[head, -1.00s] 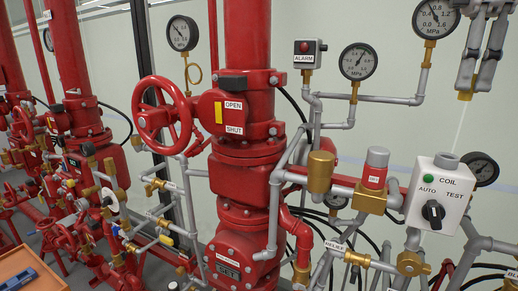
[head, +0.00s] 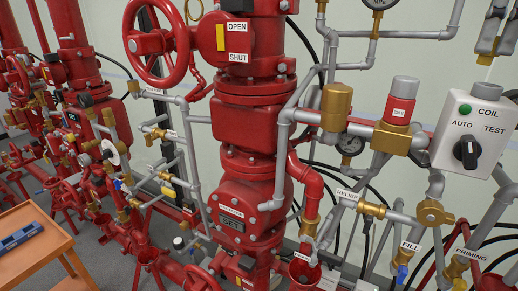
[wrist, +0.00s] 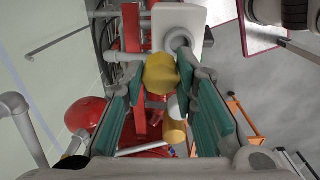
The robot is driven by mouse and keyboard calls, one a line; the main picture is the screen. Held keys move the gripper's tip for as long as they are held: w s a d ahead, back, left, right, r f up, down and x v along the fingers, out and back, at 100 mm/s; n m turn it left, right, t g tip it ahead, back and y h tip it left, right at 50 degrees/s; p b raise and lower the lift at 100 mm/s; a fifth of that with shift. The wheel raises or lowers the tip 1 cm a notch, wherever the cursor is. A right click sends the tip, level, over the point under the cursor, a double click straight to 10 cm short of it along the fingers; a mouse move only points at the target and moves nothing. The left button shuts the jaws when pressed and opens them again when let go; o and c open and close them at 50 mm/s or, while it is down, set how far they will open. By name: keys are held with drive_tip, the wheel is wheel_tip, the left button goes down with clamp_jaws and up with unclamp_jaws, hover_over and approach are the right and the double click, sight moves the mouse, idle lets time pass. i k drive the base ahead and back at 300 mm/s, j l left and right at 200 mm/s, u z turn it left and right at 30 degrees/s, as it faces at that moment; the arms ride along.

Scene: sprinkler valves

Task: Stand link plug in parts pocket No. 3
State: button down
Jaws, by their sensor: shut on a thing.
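In the head view a blue parts holder (head: 20,237) lies on an orange-brown table top (head: 35,258) at the lower left. It is too small to tell its pockets or the No. 3 mark.
A red valve column with handwheel (head: 160,42) stands in the middle. Grey pipes and brass fittings crowd the right, with a white AUTO/TEST box (head: 472,135). More red valves (head: 80,75) stand at the left. Grey floor shows beside the table.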

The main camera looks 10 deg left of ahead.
sight(31, 232)
drive_tip(key=k+u, duration=0.25)
drive_tip(key=u, duration=0.15)
drive_tip(key=k+j+u, duration=0.1)
drive_tip(key=u, duration=0.35)
drive_tip(key=i+j+u, duration=0.6)
drive_tip(key=u, duration=0.2)
drive_tip(key=i+j, duration=0.15)
drive_tip(key=i, duration=0.4)
drive_tip(key=i+j, duration=0.2)
drive_tip(key=i, duration=0.35)
drive_tip(key=i+j, duration=0.15)
drive_tip(key=i, duration=0.4)
